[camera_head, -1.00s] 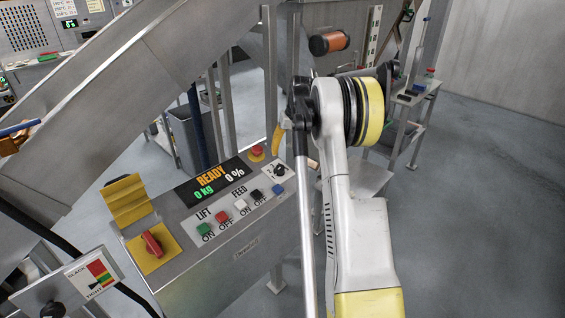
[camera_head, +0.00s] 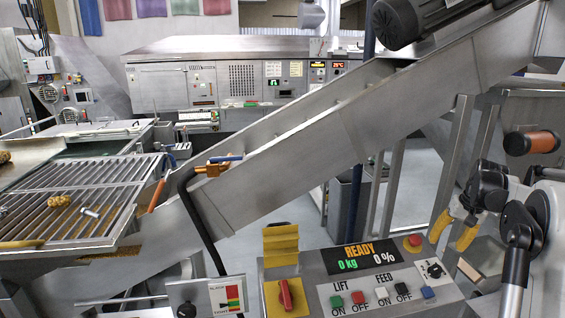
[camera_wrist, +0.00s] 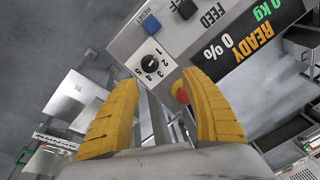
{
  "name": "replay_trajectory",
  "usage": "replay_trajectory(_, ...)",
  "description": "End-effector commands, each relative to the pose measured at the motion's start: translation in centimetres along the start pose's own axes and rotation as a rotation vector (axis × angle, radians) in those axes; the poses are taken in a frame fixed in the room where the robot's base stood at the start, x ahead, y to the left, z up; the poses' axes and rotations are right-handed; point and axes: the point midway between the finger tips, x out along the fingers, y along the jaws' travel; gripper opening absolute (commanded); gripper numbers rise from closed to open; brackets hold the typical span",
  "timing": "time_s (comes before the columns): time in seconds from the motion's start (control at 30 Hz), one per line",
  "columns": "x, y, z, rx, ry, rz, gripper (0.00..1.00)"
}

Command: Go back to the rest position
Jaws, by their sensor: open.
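My gripper (camera_head: 454,232) is at the right in the head view, its two yellow fingers spread with nothing between them. It hangs just beyond the back right corner of the control panel (camera_head: 310,290), near the red mushroom button (camera_head: 414,241). In the wrist view the open fingers (camera_wrist: 160,80) point toward the panel. The panel display (camera_head: 366,257) reads READY, 0 kg, 0 %.
A steel inclined conveyor (camera_head: 300,150) crosses behind the panel. A slatted grate (camera_head: 70,200) lies at the left. A yellow bracket (camera_head: 281,245) and red switch (camera_head: 285,294) stand on the panel's left. A slack/tight gauge box (camera_head: 205,298) is beside it.

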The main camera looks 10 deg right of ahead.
Motion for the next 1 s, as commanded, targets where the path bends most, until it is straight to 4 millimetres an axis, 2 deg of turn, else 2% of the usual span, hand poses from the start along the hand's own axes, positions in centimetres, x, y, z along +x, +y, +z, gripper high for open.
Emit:
replay_trajectory(0.03,-1.4,-2.3,1.0,-0.023,0.012,0.003,0.55)
replay_trajectory(0.17,-5.4,-8.4,4.9,-0.091,0.059,0.017,0.55)
replay_trajectory(0.2,-6.5,-10.1,6.4,-0.111,0.075,0.019,0.55)
replay_trajectory(0.37,-10.0,-16.0,13.4,-0.197,0.142,0.025,0.55)
replay_trajectory(0.5,-11.7,-19.5,20.4,-0.272,0.203,0.021,0.55)
replay_trajectory(0.67,-11.9,-21.7,28.7,-0.357,0.276,0.005,0.55)
replay_trajectory(0.7,-11.7,-22.0,30.7,-0.378,0.293,-0.001,0.55)
replay_trajectory(0.8,-10.8,-22.3,35.0,-0.424,0.334,-0.016,0.55)
replay_trajectory(0.9,-9.7,-22.3,38.2,-0.460,0.365,-0.030,0.55)
replay_trajectory(1.0,-8.8,-22.2,40.1,-0.482,0.386,-0.040,0.55)
